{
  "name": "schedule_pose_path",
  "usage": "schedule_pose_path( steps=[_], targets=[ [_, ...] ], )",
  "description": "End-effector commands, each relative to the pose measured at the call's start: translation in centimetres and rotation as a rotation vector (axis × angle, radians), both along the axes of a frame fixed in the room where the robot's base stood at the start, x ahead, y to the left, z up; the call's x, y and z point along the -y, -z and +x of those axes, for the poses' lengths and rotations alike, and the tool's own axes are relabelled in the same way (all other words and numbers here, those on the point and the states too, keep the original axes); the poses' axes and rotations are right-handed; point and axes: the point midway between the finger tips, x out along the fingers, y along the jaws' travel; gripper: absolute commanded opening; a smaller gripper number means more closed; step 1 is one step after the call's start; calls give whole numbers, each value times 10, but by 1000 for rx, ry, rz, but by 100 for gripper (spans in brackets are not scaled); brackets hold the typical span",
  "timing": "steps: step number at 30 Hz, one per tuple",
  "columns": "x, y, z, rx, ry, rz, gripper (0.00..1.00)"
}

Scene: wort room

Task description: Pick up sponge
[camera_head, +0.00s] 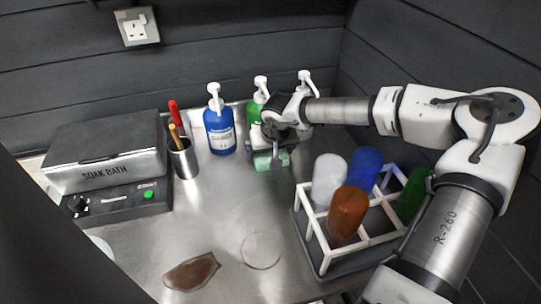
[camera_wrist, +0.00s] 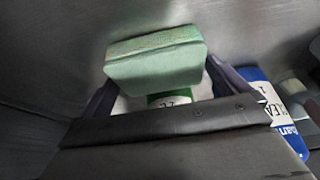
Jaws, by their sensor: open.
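A pale green sponge (camera_head: 271,159) lies on the metal counter in front of the green pump bottle. My gripper (camera_head: 274,160) is right above it and hides part of it. In the wrist view the sponge (camera_wrist: 155,55) sits at the far end of my gripper (camera_wrist: 160,95), and dark fingers show on its left and right. The gripper is open. I cannot tell whether the fingers touch the sponge.
A blue pump bottle (camera_head: 219,128) and a green pump bottle (camera_head: 256,105) stand close behind. A bottle rack (camera_head: 322,258) is at the right, a pen cup (camera_head: 184,161) and soak bath (camera_head: 106,150) at the left. A brown piece (camera_head: 191,272) lies in front.

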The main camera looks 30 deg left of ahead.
Motion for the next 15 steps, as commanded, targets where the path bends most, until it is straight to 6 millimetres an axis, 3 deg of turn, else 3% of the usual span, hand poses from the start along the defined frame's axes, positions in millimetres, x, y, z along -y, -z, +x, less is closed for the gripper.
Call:
schedule_pose_path(
  steps=[3,11,15],
  targets=[
    [0,0,0,0,0,0,97],
    [0,0,0,0,0,0,64],
    [0,0,0,0,0,0,64]
  ],
)
